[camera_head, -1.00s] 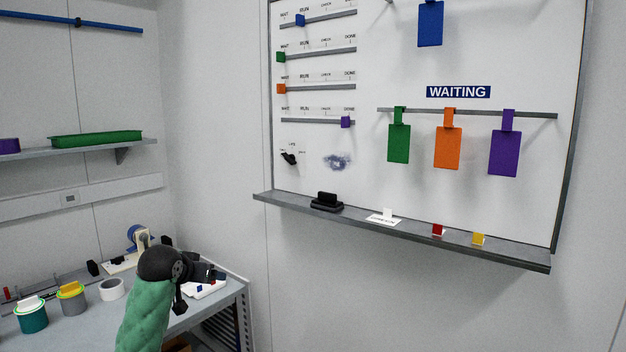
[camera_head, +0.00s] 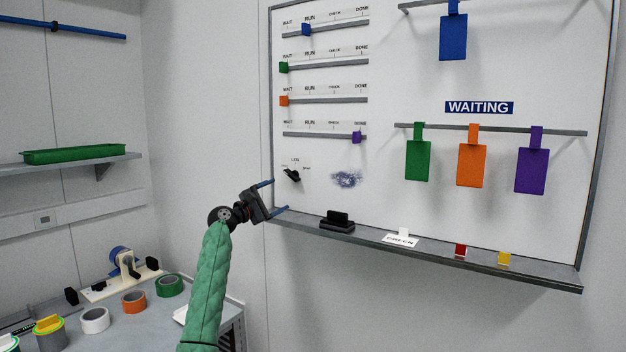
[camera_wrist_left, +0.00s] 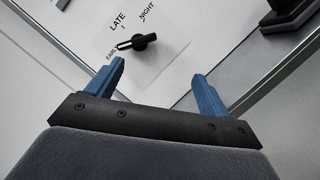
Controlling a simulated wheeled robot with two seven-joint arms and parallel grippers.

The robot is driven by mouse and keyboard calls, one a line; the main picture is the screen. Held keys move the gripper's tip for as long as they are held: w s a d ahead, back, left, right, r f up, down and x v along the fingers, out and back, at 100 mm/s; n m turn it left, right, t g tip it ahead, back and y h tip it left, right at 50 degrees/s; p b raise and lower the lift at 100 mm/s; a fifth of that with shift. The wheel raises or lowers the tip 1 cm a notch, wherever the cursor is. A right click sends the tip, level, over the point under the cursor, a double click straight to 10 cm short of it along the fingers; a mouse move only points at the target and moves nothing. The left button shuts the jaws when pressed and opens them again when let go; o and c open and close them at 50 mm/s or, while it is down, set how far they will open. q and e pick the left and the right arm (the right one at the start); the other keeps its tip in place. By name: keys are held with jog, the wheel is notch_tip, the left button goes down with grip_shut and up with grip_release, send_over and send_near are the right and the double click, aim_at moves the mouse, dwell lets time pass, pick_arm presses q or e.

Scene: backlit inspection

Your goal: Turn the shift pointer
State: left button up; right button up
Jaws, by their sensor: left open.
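The shift pointer (camera_head: 292,175) is a small black knob on the lower left of the whiteboard. In the left wrist view the pointer (camera_wrist_left: 138,42) shows large, with EARLY, LATE and NIGHT printed around it. Its pale-marked arm lies toward EARLY. My left gripper (camera_head: 272,196) is at the board's lower left edge, below and left of the pointer. Its two blue fingers (camera_wrist_left: 158,82) are apart with nothing between them. The pointer lies beyond the fingertips, apart from them. My right gripper is in neither view.
The board's ledge (camera_head: 440,255) juts out below, holding a black eraser (camera_head: 337,219), a white card (camera_head: 402,239), and red and yellow pieces. Slider rails (camera_head: 325,68) are above the pointer. Hanging tags (camera_head: 471,165) are on the right. A bench with tape rolls (camera_head: 134,302) stands lower left.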

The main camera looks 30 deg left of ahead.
aim_at(290, 177)
pick_arm(q)
jog(key=r+n, duration=0.1)
jog(key=n, duration=0.1)
jog(key=r+n+t, duration=0.1)
jog(key=n, duration=0.1)
jog(key=shift+s+a+y, duration=0.2)
jog(key=shift+a+y, duration=0.1)
jog(key=shift+a, duration=0.1)
jog(key=shift+w+d+r+n+t+p, duration=0.1)
jog(key=shift+w+d+r+n+p, duration=0.4)
jog(key=shift+w, duration=0.65)
jog(key=shift+w+d+r+n+t+p, duration=0.15)
jog(key=shift+w+r+n+p, duration=0.3)
jog(key=shift+w, duration=0.75)
jog(key=shift+w+d+r+n+t+p, duration=0.1)
jog(key=shift+w+d+r+n+p, duration=0.2)
jog(key=shift+w+r+p, duration=0.6)
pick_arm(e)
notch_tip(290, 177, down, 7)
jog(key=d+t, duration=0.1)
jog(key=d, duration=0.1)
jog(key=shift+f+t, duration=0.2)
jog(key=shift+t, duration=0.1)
pick_arm(q)
jog(key=shift+w+f, duration=0.25)
jog(key=shift+f, duration=0.1)
